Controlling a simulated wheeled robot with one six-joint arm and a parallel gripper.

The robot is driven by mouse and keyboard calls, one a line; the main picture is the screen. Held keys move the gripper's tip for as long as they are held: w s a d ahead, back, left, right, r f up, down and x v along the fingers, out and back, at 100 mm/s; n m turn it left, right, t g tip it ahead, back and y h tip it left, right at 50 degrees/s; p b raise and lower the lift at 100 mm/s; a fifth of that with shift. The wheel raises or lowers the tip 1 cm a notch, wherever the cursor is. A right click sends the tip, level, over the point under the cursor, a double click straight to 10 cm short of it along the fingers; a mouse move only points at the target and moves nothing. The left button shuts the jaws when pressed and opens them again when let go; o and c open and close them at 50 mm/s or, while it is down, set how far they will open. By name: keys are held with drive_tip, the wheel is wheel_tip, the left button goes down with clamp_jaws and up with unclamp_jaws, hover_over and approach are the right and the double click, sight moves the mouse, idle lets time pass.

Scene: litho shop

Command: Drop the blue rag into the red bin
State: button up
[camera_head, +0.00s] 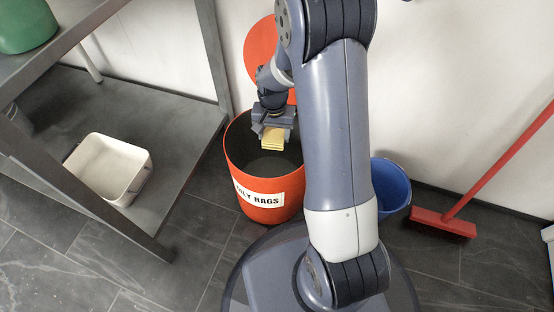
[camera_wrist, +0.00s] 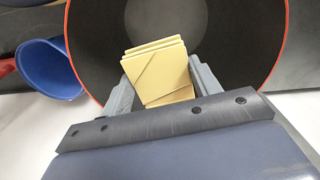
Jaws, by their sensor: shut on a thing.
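The red bin (camera_head: 236,165) stands on the floor with its round lid (camera_head: 262,55) raised behind it. My gripper (camera_head: 272,134) is over the bin's open mouth, pointing down. It is shut on a pale yellow folded cloth-like piece (camera_wrist: 158,72), which shows layered edges. In the wrist view the bin's red rim (camera_wrist: 284,42) surrounds the yellow piece, with the dark inside and a grey round bottom beyond. I see no blue rag in either view.
A blue bucket (camera_head: 392,188) stands right of the bin, partly behind my arm. A red broom (camera_head: 445,222) leans at the right. A grey shelf unit (camera_head: 185,150) at the left holds a white tub (camera_head: 142,178) and a green container (camera_head: 25,25).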

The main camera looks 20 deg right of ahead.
drive_tip(key=o, duration=1.1)
drive_tip(key=shift+r, duration=0.1)
wheel_tip(320, 180, up, 11)
drive_tip(key=p, duration=0.4)
drive_tip(key=shift+f, duration=0.2)
